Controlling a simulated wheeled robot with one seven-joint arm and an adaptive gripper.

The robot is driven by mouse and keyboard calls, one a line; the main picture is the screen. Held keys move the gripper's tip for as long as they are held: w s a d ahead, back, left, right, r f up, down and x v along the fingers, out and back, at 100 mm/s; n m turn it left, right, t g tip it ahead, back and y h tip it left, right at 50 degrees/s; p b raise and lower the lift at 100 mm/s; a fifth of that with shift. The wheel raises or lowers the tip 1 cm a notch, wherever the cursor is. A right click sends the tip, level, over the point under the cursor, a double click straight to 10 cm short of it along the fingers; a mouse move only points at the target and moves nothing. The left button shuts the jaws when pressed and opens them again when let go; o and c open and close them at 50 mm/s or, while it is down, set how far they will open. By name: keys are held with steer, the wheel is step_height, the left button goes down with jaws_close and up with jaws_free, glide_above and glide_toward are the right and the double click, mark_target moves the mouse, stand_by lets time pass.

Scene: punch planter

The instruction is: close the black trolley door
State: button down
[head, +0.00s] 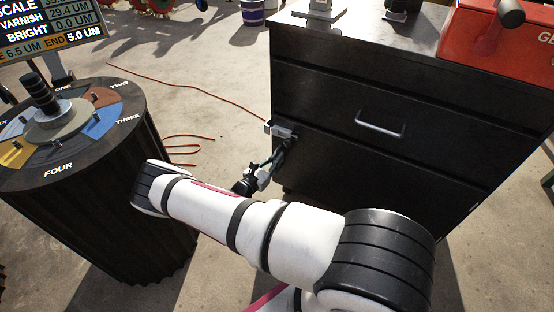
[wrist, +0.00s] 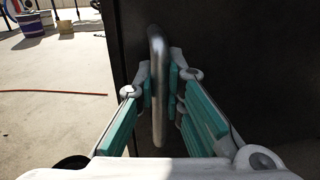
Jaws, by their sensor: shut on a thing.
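The black trolley (head: 410,85) stands right of centre in the head view. A drawer front with a wide metal handle (head: 380,129) is in its upper part. The black trolley door (head: 350,175) is the panel below it, and its dark face fills the right of the wrist view (wrist: 250,70). I cannot tell how far the door stands open. The metal door handle (wrist: 157,60) is upright between my fingers. My gripper (head: 286,144) is at the trolley's left edge and is shut on this handle. My arm hides the door's lower part.
A round dial stand (head: 110,215) with numbered sectors stands at the left, near my arm. A red box (head: 490,45) is on the trolley top. An orange cable (head: 190,88) lies on the floor. Buckets (head: 252,12) stand at the back. Floor left of the trolley is mostly clear.

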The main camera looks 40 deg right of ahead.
steer(key=c, duration=1.7)
jaws_free()
steer(key=shift+w+d, duration=0.25)
steer(key=shift+d, duration=0.05)
steer(key=shift+o, duration=0.2)
steer(key=shift+a, duration=0.1)
steer(key=v, duration=1.2)
steer(key=shift+r, duration=0.1)
